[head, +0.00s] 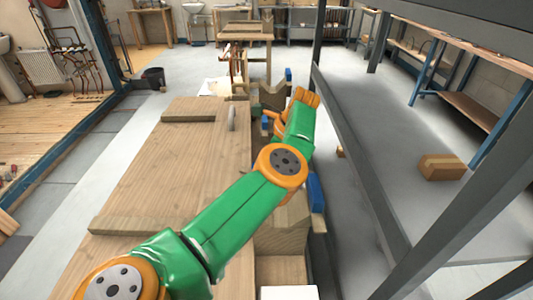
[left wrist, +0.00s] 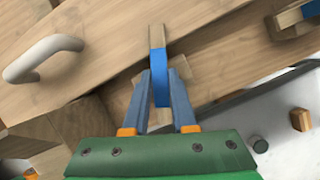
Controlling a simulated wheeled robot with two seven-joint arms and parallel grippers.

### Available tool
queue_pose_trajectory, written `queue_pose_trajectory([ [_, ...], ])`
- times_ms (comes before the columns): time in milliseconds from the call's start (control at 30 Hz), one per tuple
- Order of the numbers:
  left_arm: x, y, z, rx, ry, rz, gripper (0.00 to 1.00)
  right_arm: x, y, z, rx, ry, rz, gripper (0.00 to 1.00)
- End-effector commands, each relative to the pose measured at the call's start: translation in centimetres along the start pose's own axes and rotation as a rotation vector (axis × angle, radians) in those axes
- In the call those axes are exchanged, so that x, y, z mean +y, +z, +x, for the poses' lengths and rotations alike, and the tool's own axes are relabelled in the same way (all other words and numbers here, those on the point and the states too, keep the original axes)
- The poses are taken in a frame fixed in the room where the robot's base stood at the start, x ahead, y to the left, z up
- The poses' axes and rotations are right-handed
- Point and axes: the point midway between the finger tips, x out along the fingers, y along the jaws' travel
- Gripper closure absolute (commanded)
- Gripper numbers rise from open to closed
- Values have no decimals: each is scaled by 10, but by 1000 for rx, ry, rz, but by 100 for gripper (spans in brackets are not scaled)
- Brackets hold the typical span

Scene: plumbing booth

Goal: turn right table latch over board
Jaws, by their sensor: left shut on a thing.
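The wooden board (head: 165,170) lies flat on the table, with a grey handle (head: 231,118) on its right part; the handle also shows in the left wrist view (left wrist: 38,58). My left gripper (left wrist: 160,84) is shut on a latch (left wrist: 157,62), a narrow blue and wooden piece. The latch's wooden end reaches over the board's edge in the left wrist view. In the head view my green arm hides most of my left gripper and the held latch. Another latch with a blue part (left wrist: 311,8) shows at the upper right of the left wrist view. My right gripper is not in view.
A blue piece (head: 316,192) sits at the table's right edge, and another (head: 288,74) at its far end. Grey metal rails (head: 350,150) run along the right. A cardboard box (head: 442,167) stands on the floor there. Two wooden strips lie across the board.

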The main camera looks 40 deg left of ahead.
Motion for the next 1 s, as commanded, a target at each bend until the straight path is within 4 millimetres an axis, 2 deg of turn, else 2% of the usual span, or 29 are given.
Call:
queue_pose_trajectory([
  [333, 1, 0, 0, 1, 37, -95, 100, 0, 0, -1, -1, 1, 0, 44],
  [833, 2, -1, 0, 1, 44, -109, 100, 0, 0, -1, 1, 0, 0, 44],
  [867, 2, -1, 0, 1, 45, -108, 70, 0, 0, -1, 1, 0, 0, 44],
  [933, 2, -1, 0, 1, 44, -108, 51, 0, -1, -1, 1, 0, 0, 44],
  [967, 2, -1, 0, 1, 44, -108, 45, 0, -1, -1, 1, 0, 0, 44],
  [1000, 2, 0, 0, 1, 44, -109, 45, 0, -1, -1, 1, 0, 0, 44],
])
